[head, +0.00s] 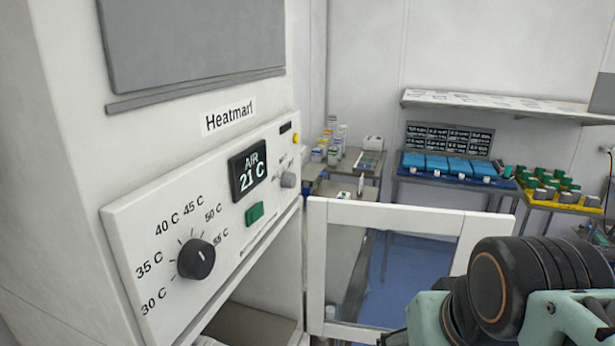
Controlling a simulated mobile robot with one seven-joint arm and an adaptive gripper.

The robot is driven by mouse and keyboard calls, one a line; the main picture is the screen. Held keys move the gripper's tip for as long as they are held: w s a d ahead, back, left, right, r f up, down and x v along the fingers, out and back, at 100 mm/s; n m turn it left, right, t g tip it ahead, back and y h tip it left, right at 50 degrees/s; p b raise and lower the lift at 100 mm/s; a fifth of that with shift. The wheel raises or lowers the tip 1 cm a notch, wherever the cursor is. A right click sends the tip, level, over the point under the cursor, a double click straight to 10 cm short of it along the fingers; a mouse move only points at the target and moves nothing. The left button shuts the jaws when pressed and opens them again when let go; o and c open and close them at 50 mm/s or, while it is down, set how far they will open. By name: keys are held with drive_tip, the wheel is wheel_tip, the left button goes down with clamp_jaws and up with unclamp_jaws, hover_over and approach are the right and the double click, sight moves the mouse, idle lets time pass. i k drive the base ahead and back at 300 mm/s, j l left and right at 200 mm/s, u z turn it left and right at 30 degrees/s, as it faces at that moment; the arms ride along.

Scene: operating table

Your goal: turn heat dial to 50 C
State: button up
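The heat dial (196,259) is a round black knob on the white control panel (125,222) of the Heatmarl cabinet. Labels from 30 C at lower left to 55 C at right ring it, with 50 C (212,214) at its upper right. A small pale mark shows on the right part of the knob's face; I cannot tell exactly which label it points to. The display (248,170) reads AIR 21 C. My arm shows at lower right, well apart from the dial. My gripper's fingers are not visible, and nothing touches the dial.
A white-framed glass door (318,262) stands open below the panel, between the cabinet and my arm. Side tables with blue trays (460,187) and green-capped containers stand behind. Space before the dial looks clear.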

sight(196, 259)
drive_tip(key=u, duration=1.45)
drive_tip(key=k+j, duration=0.05)
